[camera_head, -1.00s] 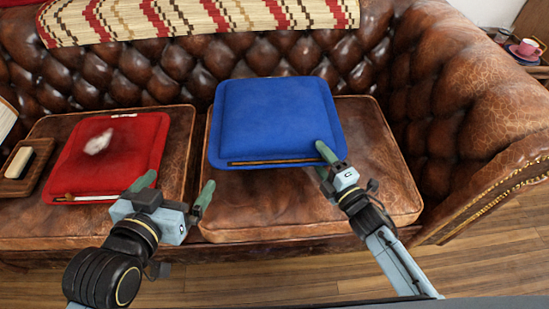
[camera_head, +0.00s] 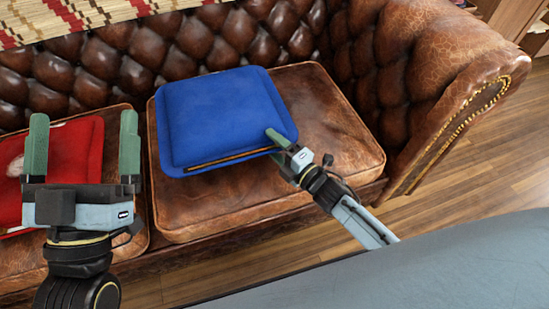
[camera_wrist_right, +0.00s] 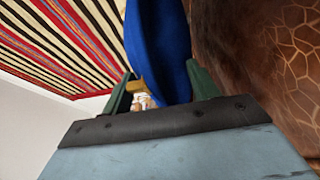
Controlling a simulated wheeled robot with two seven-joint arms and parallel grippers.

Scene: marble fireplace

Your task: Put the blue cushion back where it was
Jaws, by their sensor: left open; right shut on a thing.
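The blue cushion (camera_head: 215,115) is a square pad over the right seat of the brown leather sofa, near the backrest. I cannot tell whether it rests fully on the seat. My right gripper (camera_head: 279,145) is shut on its front right corner. In the right wrist view, the cushion's blue edge (camera_wrist_right: 160,45) stands between the green fingers. A thin brown stick (camera_head: 230,158) shows along its front edge. My left gripper (camera_head: 84,120) is open and empty, fingers pointing up the picture, in front of the red cushion (camera_head: 82,150) on the left seat, hiding part of it.
The right seat (camera_head: 325,130) is bare to the right of the blue cushion. The sofa's rolled arm (camera_head: 445,75) bounds it on the right. A striped blanket (camera_head: 70,15) hangs over the backrest. Wooden floor (camera_head: 480,170) lies in front and right.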

